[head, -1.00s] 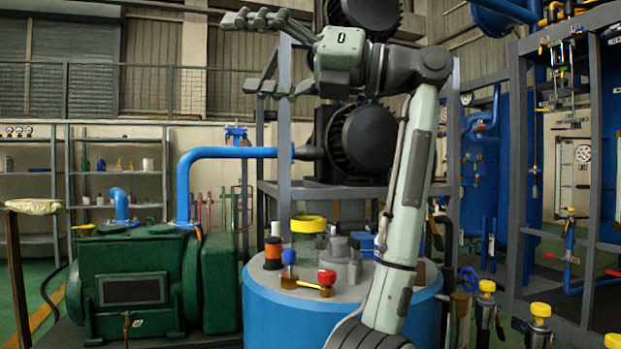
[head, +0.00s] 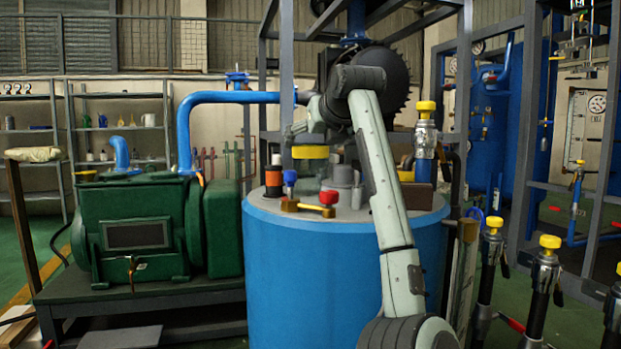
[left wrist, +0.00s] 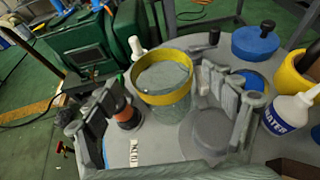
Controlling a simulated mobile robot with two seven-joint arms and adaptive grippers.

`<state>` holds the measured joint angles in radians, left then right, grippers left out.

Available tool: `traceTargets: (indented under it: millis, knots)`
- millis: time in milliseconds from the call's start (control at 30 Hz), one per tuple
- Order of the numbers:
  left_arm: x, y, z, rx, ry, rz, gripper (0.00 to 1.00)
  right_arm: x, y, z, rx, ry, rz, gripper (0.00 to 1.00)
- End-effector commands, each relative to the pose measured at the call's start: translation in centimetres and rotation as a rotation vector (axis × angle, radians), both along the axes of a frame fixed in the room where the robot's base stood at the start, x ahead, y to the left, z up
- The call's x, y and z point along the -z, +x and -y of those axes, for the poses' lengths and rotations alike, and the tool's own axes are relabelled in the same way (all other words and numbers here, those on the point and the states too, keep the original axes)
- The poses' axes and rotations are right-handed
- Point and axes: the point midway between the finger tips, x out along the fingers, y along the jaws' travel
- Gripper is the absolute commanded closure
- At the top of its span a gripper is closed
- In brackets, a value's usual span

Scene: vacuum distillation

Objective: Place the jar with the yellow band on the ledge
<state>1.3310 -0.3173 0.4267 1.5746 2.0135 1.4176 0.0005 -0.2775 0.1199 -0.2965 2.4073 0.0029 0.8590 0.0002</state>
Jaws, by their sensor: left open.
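The jar with the yellow band (head: 311,153) stands on the blue drum's grey top (head: 268,209), and its upper part shows below my left gripper (head: 312,128). In the left wrist view the jar (left wrist: 166,97) is clear glass with a wide yellow rim band, upright, seen from above. My left gripper (left wrist: 162,84) is open, with one finger on each side of the jar's picture; I cannot tell whether they touch it. My forearm hides part of the drum top in the head view. I cannot tell which surface is the ledge. My right gripper is not in view.
An orange-banded black bottle (head: 274,176), a red-knobbed brass valve (head: 327,198) and grey cylinders (head: 343,176) crowd the drum top. The left wrist view shows a white water bottle (left wrist: 291,113) and a blue-lidded container (left wrist: 254,42). A green pump (head: 135,235) stands left.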

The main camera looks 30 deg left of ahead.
Motion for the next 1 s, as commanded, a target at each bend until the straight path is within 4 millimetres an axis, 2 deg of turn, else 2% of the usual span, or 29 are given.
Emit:
traceTargets:
  millis: [133, 367, 1000]
  knots:
    - [0.54, 0.88, -0.99, 0.0, 0.0, 0.0, 0.16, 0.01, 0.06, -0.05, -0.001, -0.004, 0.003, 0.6]
    - [0.55, 0.95, -1.09, 0.0, 0.0, 0.0, 0.16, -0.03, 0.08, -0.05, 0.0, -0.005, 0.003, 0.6]
    - [0.47, 0.93, -1.05, 0.0, 0.002, 0.001, 0.94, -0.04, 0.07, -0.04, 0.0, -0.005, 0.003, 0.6]
